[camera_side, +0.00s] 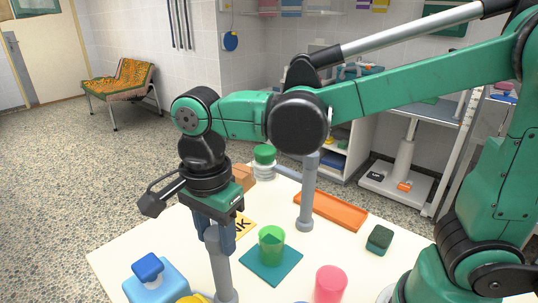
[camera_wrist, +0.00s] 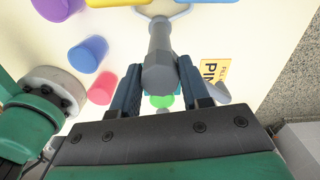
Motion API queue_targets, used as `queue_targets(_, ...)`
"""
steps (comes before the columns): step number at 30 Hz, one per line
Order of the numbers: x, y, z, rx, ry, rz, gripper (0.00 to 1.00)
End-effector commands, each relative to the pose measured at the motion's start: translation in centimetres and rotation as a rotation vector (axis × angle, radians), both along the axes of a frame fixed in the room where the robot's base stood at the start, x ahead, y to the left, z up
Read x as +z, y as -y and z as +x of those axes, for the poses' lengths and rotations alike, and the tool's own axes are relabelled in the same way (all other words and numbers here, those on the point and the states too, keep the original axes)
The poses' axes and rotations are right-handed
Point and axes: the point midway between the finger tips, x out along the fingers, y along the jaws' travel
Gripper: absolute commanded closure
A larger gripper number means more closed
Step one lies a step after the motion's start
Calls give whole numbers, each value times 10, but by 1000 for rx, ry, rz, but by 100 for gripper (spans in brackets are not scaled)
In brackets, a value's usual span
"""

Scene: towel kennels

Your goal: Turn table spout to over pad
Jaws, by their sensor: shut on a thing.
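My gripper (camera_wrist: 160,85) points down at the front left of the table. Its fingers are shut on a grey upright piece (camera_wrist: 158,45), which also shows below the fingers in the side view (camera_side: 222,268). I cannot tell for certain whether this is the spout or its post. A second grey post (camera_side: 307,195) stands on the table behind; my arm hides its top. A teal pad (camera_side: 283,270) lies right of my gripper, with a translucent green cup (camera_side: 271,246) on it. In the wrist view, the cup (camera_wrist: 162,101) is mostly hidden behind my gripper.
A blue container (camera_side: 155,283) stands at the front left. A pink cylinder (camera_side: 330,284) and a dark green block (camera_side: 380,238) are to the right. An orange tray (camera_side: 331,210) lies behind. A yellow lettered card (camera_wrist: 211,73) lies beside my gripper. A green-capped jar (camera_side: 264,160) stands farther back.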

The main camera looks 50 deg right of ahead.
Motion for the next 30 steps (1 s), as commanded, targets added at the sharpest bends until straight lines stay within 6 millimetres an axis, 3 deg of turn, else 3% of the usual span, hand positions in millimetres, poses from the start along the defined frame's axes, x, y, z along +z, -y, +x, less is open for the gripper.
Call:
queue_targets(18,0,-1,0,-578,0,2,100)
queue_targets(30,0,-1,0,-854,0,3,100)
